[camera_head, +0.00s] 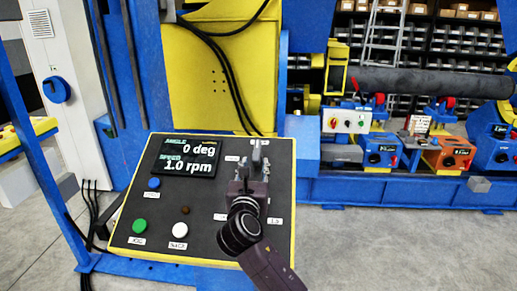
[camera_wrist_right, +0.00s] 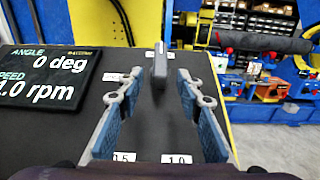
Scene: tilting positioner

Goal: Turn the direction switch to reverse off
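The control panel (camera_head: 215,228) has a sloped dark face with a yellow edge. A grey upright switch handle (camera_wrist_right: 160,66) stands at its upper right, and its top shows in the head view (camera_head: 257,155). I take it for the direction switch; its label is too small or hidden to read. My right gripper (camera_wrist_right: 158,92) is open, its blue-padded fingers apart on either side of the handle's line, with the handle a little ahead, between or just beyond the tips. In the head view my right gripper (camera_head: 250,178) covers the panel's right part. My left gripper is not in view.
The panel display (camera_head: 186,156) reads angle 0 deg and speed 1.0 rpm. A blue button (camera_head: 153,184), a green button (camera_head: 139,226) and a white button (camera_head: 180,230) sit left of my gripper. Black cables (camera_head: 228,75) hang behind the panel. Grey floor is clear at lower right.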

